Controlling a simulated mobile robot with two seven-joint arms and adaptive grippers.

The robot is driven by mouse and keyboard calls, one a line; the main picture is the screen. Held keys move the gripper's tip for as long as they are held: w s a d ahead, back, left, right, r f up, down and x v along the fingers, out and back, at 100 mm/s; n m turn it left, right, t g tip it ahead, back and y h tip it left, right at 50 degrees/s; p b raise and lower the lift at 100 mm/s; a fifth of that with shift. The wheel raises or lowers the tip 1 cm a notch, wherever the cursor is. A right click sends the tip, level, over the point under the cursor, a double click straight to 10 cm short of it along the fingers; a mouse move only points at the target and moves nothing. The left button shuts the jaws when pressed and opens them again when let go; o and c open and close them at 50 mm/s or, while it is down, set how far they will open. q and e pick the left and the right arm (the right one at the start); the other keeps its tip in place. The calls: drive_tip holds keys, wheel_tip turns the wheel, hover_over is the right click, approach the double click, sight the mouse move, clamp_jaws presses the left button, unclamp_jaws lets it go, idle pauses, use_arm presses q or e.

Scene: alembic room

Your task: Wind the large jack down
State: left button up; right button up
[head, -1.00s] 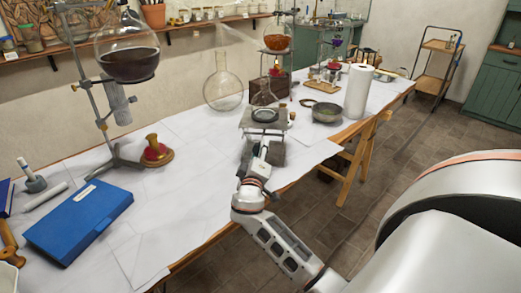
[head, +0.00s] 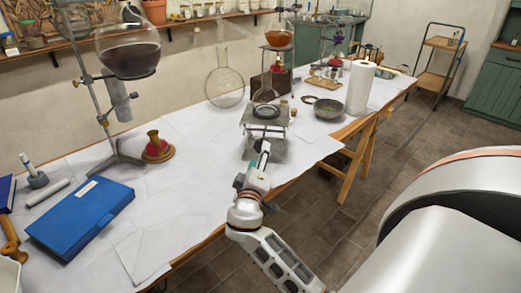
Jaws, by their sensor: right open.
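The large jack (head: 277,122) stands near the front edge of the white-covered table, in the middle of the head view. Its grey top plate is raised well above its base. My right gripper (head: 264,147) reaches to the near side of the jack, below the plate. It is open. Its fingertips are small here and overlap the jack, so I cannot tell whether they touch it. The jack's winding part is hidden or too small to make out. My left gripper is not in view.
A blue box (head: 80,218) and a large flask of dark liquid (head: 128,50) on a stand are to the left. A round-bottomed flask (head: 224,88) stands behind the jack. A bowl (head: 328,109) and a paper roll (head: 358,90) are to its right.

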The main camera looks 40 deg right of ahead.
drive_tip(key=v, duration=0.6)
idle(0.4)
